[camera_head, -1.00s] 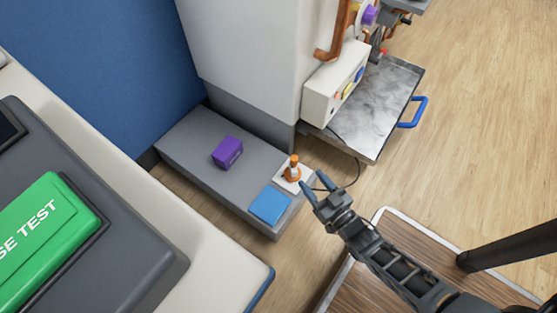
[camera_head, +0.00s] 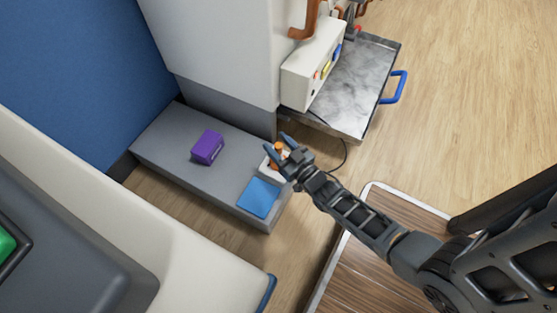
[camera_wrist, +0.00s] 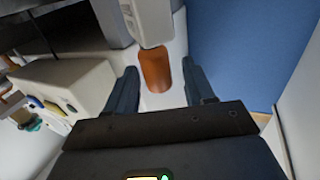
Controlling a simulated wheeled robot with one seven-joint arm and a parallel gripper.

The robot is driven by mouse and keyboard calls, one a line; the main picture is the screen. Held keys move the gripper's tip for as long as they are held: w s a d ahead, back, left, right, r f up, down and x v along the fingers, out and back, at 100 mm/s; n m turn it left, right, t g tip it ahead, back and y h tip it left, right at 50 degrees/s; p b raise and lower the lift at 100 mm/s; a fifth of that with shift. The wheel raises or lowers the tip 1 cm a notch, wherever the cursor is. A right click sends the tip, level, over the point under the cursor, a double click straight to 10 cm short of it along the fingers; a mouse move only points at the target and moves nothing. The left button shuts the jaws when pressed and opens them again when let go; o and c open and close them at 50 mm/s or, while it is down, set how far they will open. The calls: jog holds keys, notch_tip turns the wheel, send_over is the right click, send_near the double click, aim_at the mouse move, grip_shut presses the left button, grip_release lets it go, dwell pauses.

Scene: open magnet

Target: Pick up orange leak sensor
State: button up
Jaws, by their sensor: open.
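The orange leak sensor (camera_head: 278,148) stands near the right end of a low grey step, partly hidden behind my gripper in the head view. In the wrist view the orange sensor (camera_wrist: 155,70) shows upright between the two blue-grey fingers. My gripper (camera_head: 283,155) is open, with its fingertips at the sensor. In the wrist view my gripper (camera_wrist: 160,72) has a finger on each side of the sensor, with gaps visible. Contact is not visible. A white pad (camera_head: 266,173) lies under the sensor, mostly covered.
The grey step (camera_head: 170,150) also carries a purple box (camera_head: 208,147) and a blue square (camera_head: 259,198). A white control box (camera_head: 312,68) and a metal tray (camera_head: 355,85) with a blue handle (camera_head: 395,87) stand behind. A cable hangs near my gripper.

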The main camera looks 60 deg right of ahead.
jog(key=shift+c, duration=0.4)
grip_shut()
